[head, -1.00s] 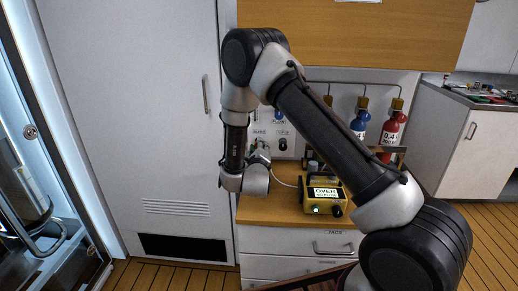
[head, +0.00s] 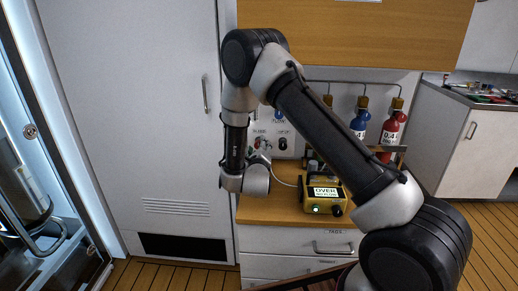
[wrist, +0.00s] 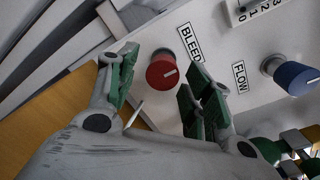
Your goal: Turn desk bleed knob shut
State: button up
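The red bleed knob (wrist: 163,72) is on the pale panel beside the BLEED label (wrist: 191,43) in the wrist view. My gripper (wrist: 161,70) is open, with one green-padded finger on each side of the knob. Gaps show between the fingers and the knob, so the gripper does not hold it. In the head view my gripper is at the panel above the desk, and my wrist hides much of it.
A blue knob (wrist: 297,78) beside the FLOW label (wrist: 240,76) is to the right. A yellow box (head: 322,194) reading OVER, with a lit green spot, stands on the wooden desk top (head: 262,211). Blue (head: 360,124) and red (head: 392,129) bottles stand behind my arm.

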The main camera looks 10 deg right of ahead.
jog(key=v, duration=1.2)
